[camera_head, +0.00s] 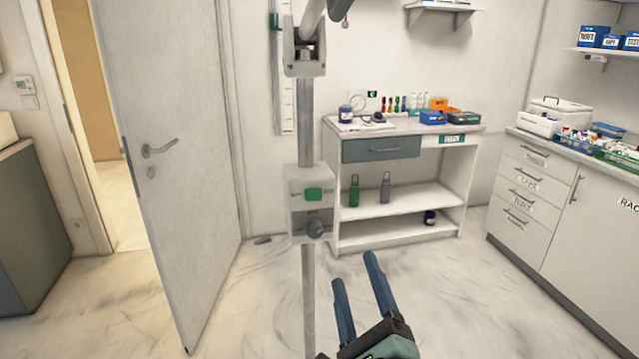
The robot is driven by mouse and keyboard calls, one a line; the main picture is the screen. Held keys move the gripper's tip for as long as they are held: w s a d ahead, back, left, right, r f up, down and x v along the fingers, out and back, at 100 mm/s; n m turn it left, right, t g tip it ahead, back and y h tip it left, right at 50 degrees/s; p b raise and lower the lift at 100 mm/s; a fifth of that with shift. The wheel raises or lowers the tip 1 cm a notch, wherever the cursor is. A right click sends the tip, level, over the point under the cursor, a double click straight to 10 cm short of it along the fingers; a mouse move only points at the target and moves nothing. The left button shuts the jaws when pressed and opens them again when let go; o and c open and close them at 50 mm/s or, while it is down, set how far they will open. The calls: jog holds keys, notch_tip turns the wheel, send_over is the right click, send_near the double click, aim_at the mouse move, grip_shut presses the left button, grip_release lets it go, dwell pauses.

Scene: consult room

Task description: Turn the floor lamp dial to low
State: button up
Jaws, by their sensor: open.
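The floor lamp's grey pole (307,130) stands upright in the middle of the picture. A light control box (296,190) is fixed on it, with a green button (313,194) on its front. A dark round dial (316,229) sits below the button; I cannot read its setting. My gripper (354,267) is open and empty, its two blue fingers pointing up and away from me. In the picture the fingers are below and to the right of the dial, apart from it.
An open grey door (180,210) stands left of the pole. A white shelf table (394,222) with bottles and bins stands behind. White drawers (530,185) line the right side. The marbled floor (460,290) is clear at front right.

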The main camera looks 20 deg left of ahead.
aim_at(316, 234)
jog(key=w+a+m+p, duration=0.2)
jog(key=a+m, duration=0.1)
jog(key=w+a+m+g+p, duration=0.1)
jog(key=w+a+m+p, duration=0.1)
jog(key=w+m+p, duration=0.1)
jog(key=w+a+m+g+p, duration=0.1)
jog(key=w+a+m+p, duration=0.1)
jog(key=w+a+p, duration=0.1)
jog(key=shift+w+a+f+m+y, duration=0.25)
jog(key=shift+a+f+m+y, duration=0.05)
jog(key=shift+f+m+y, duration=0.1)
dwell(0.4)
grip_shut()
